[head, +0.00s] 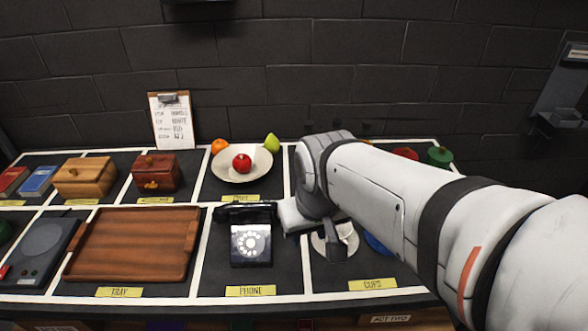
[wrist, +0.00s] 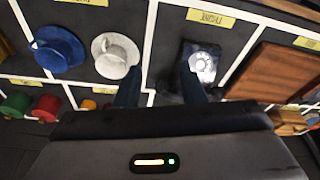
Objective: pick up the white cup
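The white cup (wrist: 112,62) sits on its white saucer in the wrist view, just left of my gripper (wrist: 160,78). In the head view the white saucer (head: 350,234) shows in the cups section, partly hidden by my arm. My gripper's two dark fingers are apart with nothing held between them. They are above the table near the line between the phone section and the cups section. The fingertips are hard to make out in the head view.
A blue cup on a saucer (wrist: 58,50) stands beside the white one, and my arm hides most of it in the head view. A black phone (head: 250,243) is on the other side. A wooden tray (head: 130,245) and a plate with a red apple (head: 242,180) lie further off.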

